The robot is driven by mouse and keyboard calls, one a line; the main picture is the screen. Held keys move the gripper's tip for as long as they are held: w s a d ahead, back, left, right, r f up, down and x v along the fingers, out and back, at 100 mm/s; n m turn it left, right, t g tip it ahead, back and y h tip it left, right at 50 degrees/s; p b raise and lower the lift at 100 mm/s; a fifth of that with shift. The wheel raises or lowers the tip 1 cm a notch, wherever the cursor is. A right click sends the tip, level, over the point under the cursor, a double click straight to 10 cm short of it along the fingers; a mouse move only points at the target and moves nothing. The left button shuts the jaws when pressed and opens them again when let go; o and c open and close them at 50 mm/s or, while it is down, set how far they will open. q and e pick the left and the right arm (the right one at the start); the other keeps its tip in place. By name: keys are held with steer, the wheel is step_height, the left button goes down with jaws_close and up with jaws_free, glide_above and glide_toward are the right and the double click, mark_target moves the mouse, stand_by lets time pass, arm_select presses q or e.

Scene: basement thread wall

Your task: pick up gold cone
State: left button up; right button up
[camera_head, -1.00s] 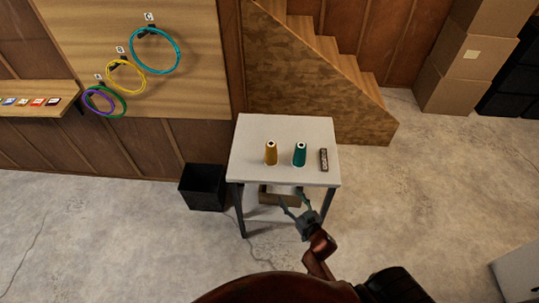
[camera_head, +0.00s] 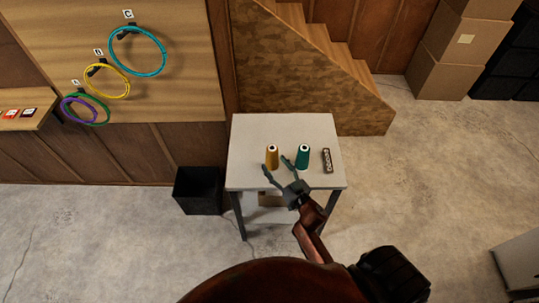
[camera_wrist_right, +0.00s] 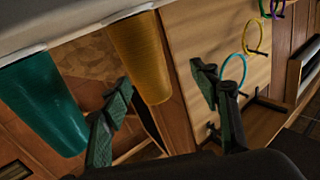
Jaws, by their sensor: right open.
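The gold cone (camera_head: 272,157) stands upright on the small white table (camera_head: 255,131), left of the teal cone (camera_head: 303,157). My right gripper (camera_head: 274,167) is open and empty at the table's front edge, its fingertips close to the gold cone in the head view. In the right wrist view the gold cone (camera_wrist_right: 142,55) shows beyond and between the two open fingers (camera_wrist_right: 165,95), not gripped. The teal cone (camera_wrist_right: 42,105) is at the left there, beyond one finger. My left gripper is not in view.
A dark slotted block (camera_head: 327,160) lies right of the teal cone. A black bin (camera_head: 198,190) stands on the floor left of the table. Coloured rings (camera_head: 137,51) hang on the wall board. Stairs (camera_head: 310,60) rise behind the table.

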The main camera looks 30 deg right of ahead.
mark_target(276, 160)
steer(key=shift+w+d, duration=0.45)
steer(key=shift+w, duration=0.1)
steer(key=shift+w+d+f, duration=0.1)
steer(key=shift+w+d, duration=0.1)
steer(key=shift+w, duration=0.35)
steer(key=shift+w+d, duration=0.2)
steer(key=shift+w, duration=0.3)
steer(key=shift+w+b, duration=0.4)
steer(key=shift+w, duration=0.8)
steer(key=c, duration=1.3)
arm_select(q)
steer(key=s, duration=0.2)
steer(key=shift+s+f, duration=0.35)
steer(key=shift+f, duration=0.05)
arm_select(e)
steer(key=shift+c, duration=0.2)
